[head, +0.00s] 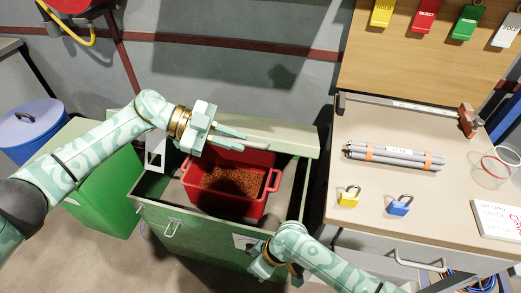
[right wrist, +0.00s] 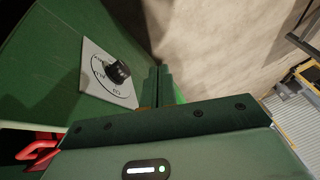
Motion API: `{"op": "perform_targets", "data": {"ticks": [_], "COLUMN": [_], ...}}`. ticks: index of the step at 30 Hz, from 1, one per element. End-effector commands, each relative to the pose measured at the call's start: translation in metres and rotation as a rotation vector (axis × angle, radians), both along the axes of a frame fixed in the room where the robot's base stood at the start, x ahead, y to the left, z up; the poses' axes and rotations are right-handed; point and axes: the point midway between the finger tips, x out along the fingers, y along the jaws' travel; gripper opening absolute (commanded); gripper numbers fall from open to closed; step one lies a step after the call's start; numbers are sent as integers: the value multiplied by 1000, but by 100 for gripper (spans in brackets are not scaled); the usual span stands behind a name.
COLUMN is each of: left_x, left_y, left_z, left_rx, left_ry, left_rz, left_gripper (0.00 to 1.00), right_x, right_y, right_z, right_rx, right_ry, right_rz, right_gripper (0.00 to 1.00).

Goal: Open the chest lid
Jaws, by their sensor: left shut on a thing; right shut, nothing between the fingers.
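The green chest (head: 195,232) stands at the middle of the head view. Its lid (head: 285,133) is raised along the back, and the inside is visible. A red bin (head: 226,206) of copper-coloured granules sits inside. My left gripper (head: 238,137) is shut on the lid, near its edge; the exact contact is partly hidden. My right gripper (head: 265,262) is low by the chest's front right corner. In the right wrist view its fingers (right wrist: 165,85) are shut and empty, beside a white plate with a black dial (right wrist: 117,70) on the chest front.
A green box (head: 103,190) and blue-lidded bin (head: 30,122) stand left. Bare floor shows in front of the chest.

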Motion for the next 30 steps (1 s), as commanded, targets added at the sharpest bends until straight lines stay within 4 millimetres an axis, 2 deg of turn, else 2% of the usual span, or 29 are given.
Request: {"op": "perform_targets", "data": {"ticks": [1,3,5,6,8,12,18,21,24,27,30], "left_x": [0,0,0,1,1,1,1,1,1,1,1], "left_y": [1,1,1,1,1,1,1,1,1,1,1], "left_z": [-1,-1,-1,-1,-1,-1,-1,-1,-1,-1,-1], "left_rx": [0,0,0,0,0,1,1,1,1,1,2], "left_ry": [0,0,0,0,0,0,0,0,0,0,0], "left_rz": [2,2,2,2,2,3,3,3,3,3,2], "left_gripper": [0,0,0,0,0,0,0,0,0,0,0], "right_x": [0,-18,-27,-26,-16,19,55,64,68,71,74], "right_y": [36,72,83,82,77,56,21,8,0,-5,-7], "right_z": [41,97,134,155,184,250,334,363,381,387,381], "right_rx": [44,77,67,42,-13,-196,-495,-610,-682,-716,-721], "right_ry": [-40,-89,-138,-178,-244,-392,-490,-494,-487,-481,-478], "right_rz": [177,483,716,851,1029,1387,1787,1912,1989,2023,2032], "right_gripper": [0,0,0,0,0,0,0,0,0,0,0]}}
